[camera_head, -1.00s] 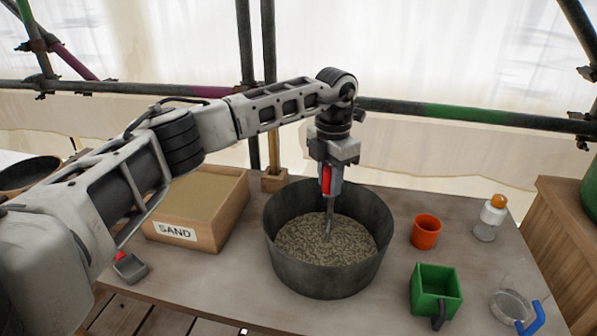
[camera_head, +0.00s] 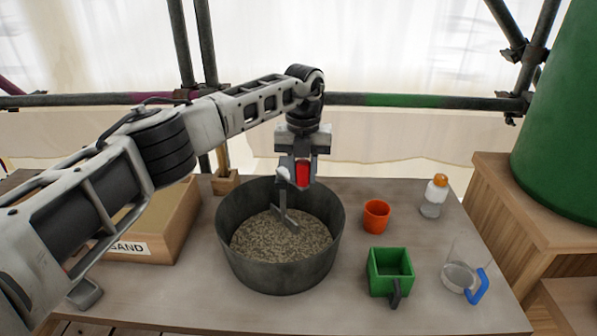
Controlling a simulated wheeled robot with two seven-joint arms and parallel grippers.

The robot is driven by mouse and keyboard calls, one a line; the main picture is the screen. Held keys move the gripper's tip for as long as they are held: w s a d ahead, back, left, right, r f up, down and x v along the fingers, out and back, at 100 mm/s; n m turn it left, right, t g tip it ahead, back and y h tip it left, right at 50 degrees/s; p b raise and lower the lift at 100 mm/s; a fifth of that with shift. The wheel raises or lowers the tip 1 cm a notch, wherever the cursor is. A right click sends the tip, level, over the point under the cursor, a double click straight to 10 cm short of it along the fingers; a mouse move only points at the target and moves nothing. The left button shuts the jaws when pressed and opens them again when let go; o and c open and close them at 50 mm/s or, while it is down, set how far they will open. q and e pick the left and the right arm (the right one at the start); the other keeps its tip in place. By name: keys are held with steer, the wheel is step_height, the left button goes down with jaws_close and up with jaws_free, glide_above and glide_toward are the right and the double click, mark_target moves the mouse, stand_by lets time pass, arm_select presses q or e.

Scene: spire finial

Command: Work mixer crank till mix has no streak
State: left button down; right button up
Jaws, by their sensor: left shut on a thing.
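The round dark metal tub (camera_head: 232,262) stands on the table with a grey-beige mix (camera_head: 275,240) inside. The mix looks speckled and mottled all over; no clear separate streak stands out at this size. My left gripper (camera_head: 301,172) points down above the tub's far half, shut on a red grip of the mixer crank. The crank's grey metal rod (camera_head: 285,208) runs down from the gripper and its lower end is in the mix. A small pale knob sits beside the red grip. My right gripper is not in view.
A wooden sand box (camera_head: 183,217) stands left of the tub, partly behind my left arm. To the right are an orange cup (camera_head: 377,216), a green square container (camera_head: 390,270), an orange-capped bottle (camera_head: 434,196) and a clear blue-handled vessel (camera_head: 462,275). Scaffold pipes (camera_head: 400,100) cross behind.

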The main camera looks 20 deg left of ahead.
arm_select(q)
steer(key=shift+w+r, duration=0.15)
steer(key=shift+w, duration=0.1)
stand_by(0.3)
steer(key=c, duration=1.1)
jaws_free()
step_height(320, 180, up, 16)
steer(key=shift+s+f, duration=0.1)
